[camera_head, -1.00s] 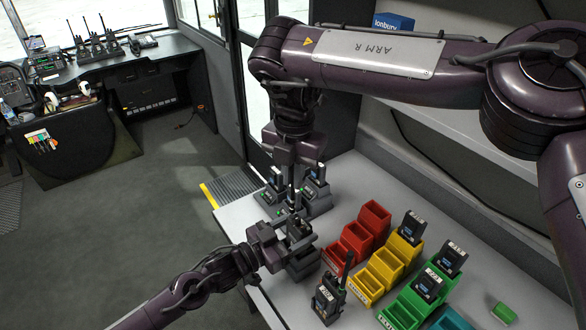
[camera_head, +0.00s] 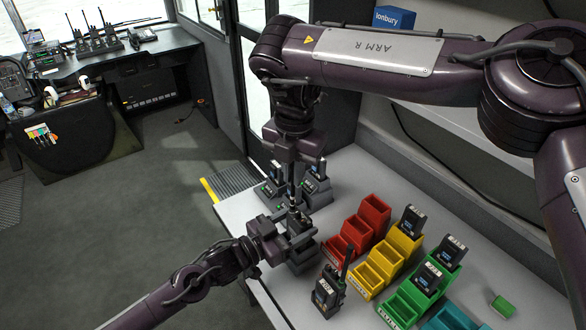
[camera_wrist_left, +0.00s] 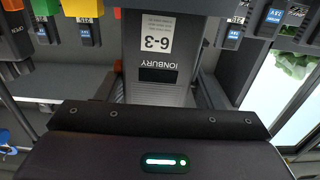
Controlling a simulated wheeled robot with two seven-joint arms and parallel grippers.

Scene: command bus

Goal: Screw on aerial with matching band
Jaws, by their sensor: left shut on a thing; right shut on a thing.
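My left gripper (camera_head: 290,238) is shut on a dark handheld radio (camera_head: 296,218), held upright near the table's left end. In the left wrist view the radio's label (camera_wrist_left: 158,35) reads "6-3" above "IONBURY", upside down. My right gripper (camera_head: 290,176) is directly above, pointing down and shut on a thin dark aerial (camera_head: 291,192). The aerial stands upright over the radio's top. Its lower end seems to meet the radio, but I cannot tell whether it is threaded in. The aerial's band is too small to make out.
More radios stand in a charger (camera_head: 318,196) behind the grippers. A radio with an aerial (camera_head: 327,292) stands in front.

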